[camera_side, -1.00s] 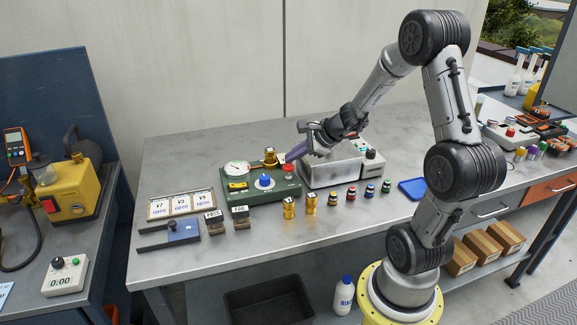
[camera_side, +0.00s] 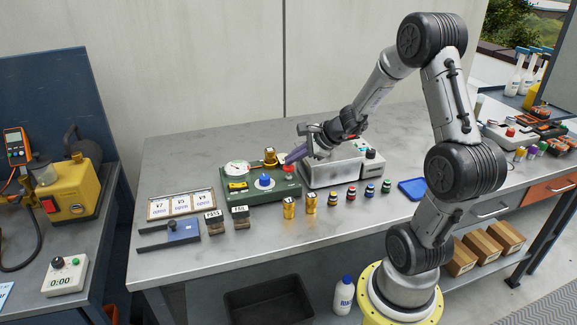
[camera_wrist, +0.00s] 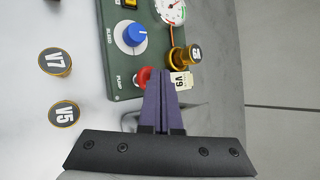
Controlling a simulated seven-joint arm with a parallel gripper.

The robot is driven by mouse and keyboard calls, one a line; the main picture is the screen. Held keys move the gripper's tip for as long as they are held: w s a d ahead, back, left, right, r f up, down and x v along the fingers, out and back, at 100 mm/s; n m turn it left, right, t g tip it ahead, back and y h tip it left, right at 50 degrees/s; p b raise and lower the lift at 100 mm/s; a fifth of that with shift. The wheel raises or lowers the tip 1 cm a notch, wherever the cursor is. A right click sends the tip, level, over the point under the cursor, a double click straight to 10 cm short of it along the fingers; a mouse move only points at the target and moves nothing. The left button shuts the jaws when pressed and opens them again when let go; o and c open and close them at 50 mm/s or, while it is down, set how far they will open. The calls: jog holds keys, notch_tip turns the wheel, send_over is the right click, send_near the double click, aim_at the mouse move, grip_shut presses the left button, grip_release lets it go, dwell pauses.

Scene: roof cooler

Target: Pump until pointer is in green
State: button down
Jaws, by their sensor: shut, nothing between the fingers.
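A green test box (camera_side: 262,195) stands on the bench. It carries a round pressure gauge (camera_side: 237,168), a blue knob (camera_side: 264,181) and a red pump button (camera_side: 288,168). In the wrist view the gauge (camera_wrist: 171,10) is cut by the top edge, and its pointer is too small to read. The blue bleed knob (camera_wrist: 132,36) is clear. My gripper (camera_side: 289,159) is shut and empty, its purple fingers tilted down at the red button. In the wrist view the fingertips (camera_wrist: 160,74) partly cover the red button (camera_wrist: 143,75); I cannot tell whether they touch it.
A gold fitting tagged V9 (camera_wrist: 188,54) sits beside the button. Gold valves V7 (camera_wrist: 55,62) and V5 (camera_wrist: 64,113) stand in front of the box. A grey machine (camera_side: 330,172) is close on the right. Open bench lies behind the box.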

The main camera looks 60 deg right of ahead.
aim_at(292, 167)
jog(key=shift+s+a+f, duration=0.1)
jog(key=shift+s+f, duration=0.05)
jog(key=shift+f, duration=1.05)
dwell(0.6)
jog(key=shift+r, duration=1.8)
jog(key=shift+r, duration=0.1)
jog(key=shift+r, duration=2.45)
